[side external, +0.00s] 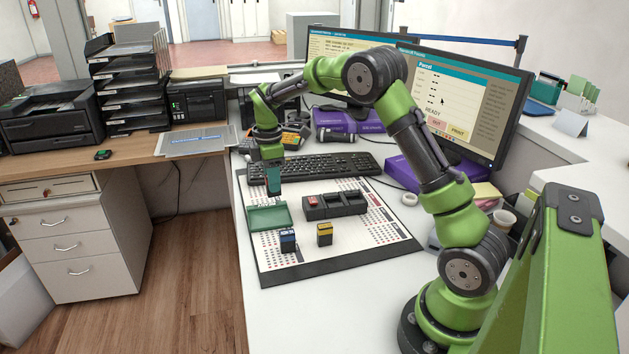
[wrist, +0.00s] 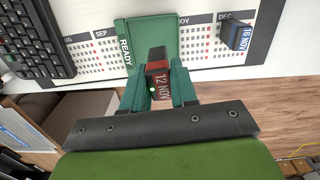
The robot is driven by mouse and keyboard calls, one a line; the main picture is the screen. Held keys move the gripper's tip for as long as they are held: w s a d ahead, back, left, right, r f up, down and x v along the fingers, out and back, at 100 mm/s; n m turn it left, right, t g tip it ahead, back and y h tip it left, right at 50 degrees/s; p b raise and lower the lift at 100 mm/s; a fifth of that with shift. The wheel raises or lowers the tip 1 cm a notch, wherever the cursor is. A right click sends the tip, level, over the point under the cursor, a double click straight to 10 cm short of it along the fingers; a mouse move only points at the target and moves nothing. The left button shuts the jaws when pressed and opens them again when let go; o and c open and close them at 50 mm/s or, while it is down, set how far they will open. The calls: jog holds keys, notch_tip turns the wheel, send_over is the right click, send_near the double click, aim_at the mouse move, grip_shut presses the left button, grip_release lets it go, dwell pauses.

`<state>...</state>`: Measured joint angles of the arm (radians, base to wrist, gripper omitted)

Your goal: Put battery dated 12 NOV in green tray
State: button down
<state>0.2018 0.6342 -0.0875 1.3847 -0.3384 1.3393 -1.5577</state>
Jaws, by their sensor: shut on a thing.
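In the wrist view a dark battery with a red label reading 12 NOV (wrist: 158,78) is held between the fingers of my gripper (wrist: 158,90). The green tray (wrist: 150,35), marked READY, lies beyond the held battery in that view.
A blue battery (side external: 288,240), labelled 16 NOV in the wrist view (wrist: 237,36), stands beside the tray. A yellow-topped battery (side external: 324,234) stands to its right. A black holder (side external: 345,205) with a red item is behind. A keyboard (side external: 325,166) lies at the mat's back.

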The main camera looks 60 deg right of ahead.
jog(key=w+r, duration=0.2)
jog(key=m, duration=0.1)
send_over(269, 218)
notch_tip(269, 218, down, 10)
jog(key=shift+s+r, duration=0.1)
dwell(0.3)
jog(key=c, duration=0.9)
grip_release()
